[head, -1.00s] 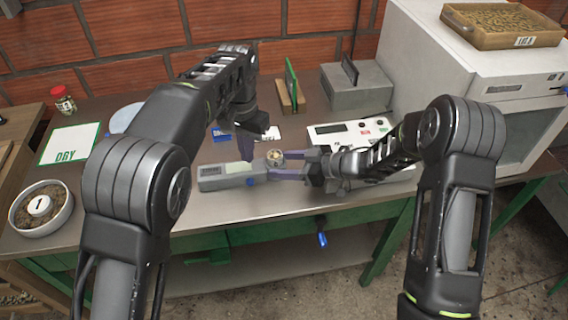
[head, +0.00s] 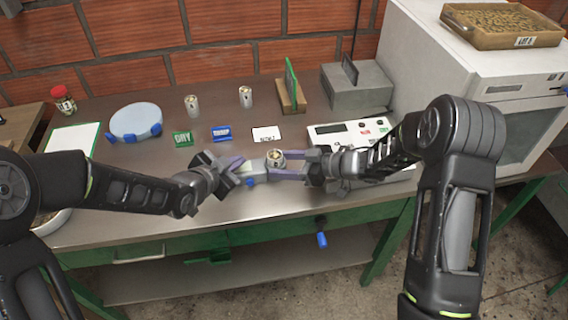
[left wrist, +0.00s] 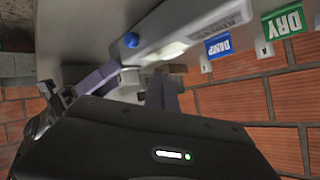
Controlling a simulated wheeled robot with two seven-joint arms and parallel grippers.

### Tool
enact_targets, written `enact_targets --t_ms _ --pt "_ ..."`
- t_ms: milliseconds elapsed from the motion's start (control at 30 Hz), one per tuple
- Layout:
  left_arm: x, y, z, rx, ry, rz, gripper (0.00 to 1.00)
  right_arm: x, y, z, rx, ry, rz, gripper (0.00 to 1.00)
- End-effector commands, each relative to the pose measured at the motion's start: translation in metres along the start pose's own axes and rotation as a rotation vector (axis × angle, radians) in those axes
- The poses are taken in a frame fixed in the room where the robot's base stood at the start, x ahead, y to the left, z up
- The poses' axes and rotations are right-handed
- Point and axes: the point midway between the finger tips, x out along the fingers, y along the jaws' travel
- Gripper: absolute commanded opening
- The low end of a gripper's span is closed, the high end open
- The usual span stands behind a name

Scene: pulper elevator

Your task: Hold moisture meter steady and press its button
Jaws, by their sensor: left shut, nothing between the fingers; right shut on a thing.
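The moisture meter (head: 262,176) is a long grey device lying on the bench, with a blue button (head: 250,182) on its near side and a small sample cup (head: 276,158) at its right end. In the left wrist view its labelled body (left wrist: 205,28) and the blue button (left wrist: 131,40) show. My right gripper (head: 292,164) is shut on the meter's right end, around the cup. My left gripper (head: 238,163) is shut and empty, low over the meter's left part, and hides much of it. Whether its tips touch the meter I cannot tell.
A panelled device (head: 345,132) is at the right. A blue-clipped round dish (head: 136,121) is back left.

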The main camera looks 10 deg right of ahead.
Motion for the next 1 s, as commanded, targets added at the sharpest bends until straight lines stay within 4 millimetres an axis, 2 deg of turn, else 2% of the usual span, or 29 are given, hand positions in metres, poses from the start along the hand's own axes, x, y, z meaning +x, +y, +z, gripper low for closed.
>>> enact_targets --t_ms 100,200,300,400,600,1000 --pt "-0.028 0.044 -0.001 -0.073 0.159 0.019 0.00 0.000 -0.001 0.001 0.000 -0.002 -0.001 0.00" --pt "-0.049 0.083 0.012 -0.267 0.238 0.055 0.00 0.000 -0.001 0.001 0.000 -0.002 -0.001 0.00" --pt "-0.058 0.110 0.032 -0.497 0.241 0.091 0.00 0.000 0.000 0.001 0.000 -0.002 -0.001 0.00" --pt "-0.061 0.129 0.048 -0.688 0.224 0.116 0.00 0.000 0.000 0.001 0.000 -0.002 -0.001 0.00" --pt "-0.064 0.143 0.059 -0.868 0.208 0.133 0.00 0.000 0.000 0.001 0.000 -0.002 0.000 0.00" --pt "-0.063 0.143 0.059 -0.875 0.206 0.133 0.00 0.000 0.000 0.001 -0.001 -0.002 0.001 0.00"
